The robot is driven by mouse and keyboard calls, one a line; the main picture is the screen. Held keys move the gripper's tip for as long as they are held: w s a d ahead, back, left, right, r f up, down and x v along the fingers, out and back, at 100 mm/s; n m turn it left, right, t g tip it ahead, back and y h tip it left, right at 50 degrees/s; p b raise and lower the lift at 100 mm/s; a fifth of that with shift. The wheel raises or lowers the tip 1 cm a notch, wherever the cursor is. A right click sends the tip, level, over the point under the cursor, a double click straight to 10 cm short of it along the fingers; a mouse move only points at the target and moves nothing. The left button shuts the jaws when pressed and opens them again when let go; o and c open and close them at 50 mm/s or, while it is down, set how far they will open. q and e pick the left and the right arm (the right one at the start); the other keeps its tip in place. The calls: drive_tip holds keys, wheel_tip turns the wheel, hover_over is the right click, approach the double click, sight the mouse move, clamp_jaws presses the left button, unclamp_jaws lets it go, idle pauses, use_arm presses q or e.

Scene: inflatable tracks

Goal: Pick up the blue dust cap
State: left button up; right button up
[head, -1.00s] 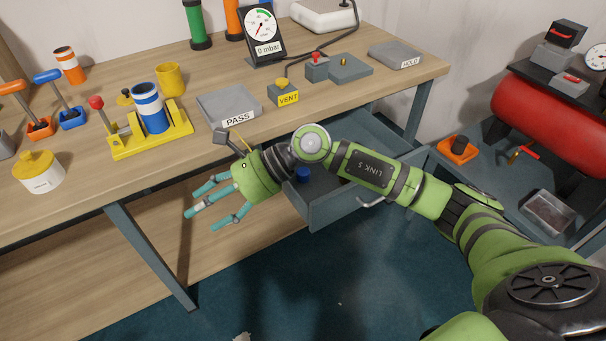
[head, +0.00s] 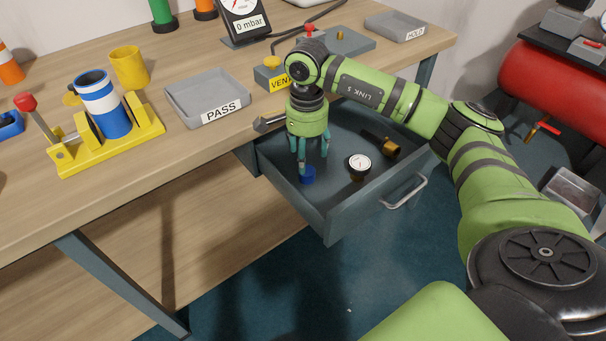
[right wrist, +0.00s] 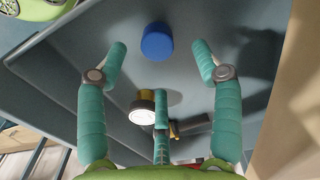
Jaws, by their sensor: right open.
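The blue dust cap (head: 307,175) stands in the open drawer (head: 341,218), near its left side. It also shows in the right wrist view (right wrist: 157,42), beyond and between my spread fingers. My right gripper (head: 310,160) points down into the drawer, right above the cap. Its teal fingers are open and empty; in the wrist view (right wrist: 158,75) they are apart from the cap. One finger partly covers the cap in the head view. My left gripper is not in view.
A round gauge (head: 359,165) and a dark fitting with a brass end (head: 385,145) lie in the drawer to the right of the cap. The drawer walls surround the cap. The PASS tray (head: 205,92) and yellow stand (head: 62,160) are on the bench above.

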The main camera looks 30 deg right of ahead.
sight(307, 170)
wheel_tip(307, 170, down, 6)
drive_tip(key=shift+s+r, duration=0.1)
drive_tip(key=shift+s, duration=0.05)
drive_tip(key=c, duration=0.9)
drive_tip(key=shift+c, duration=0.2)
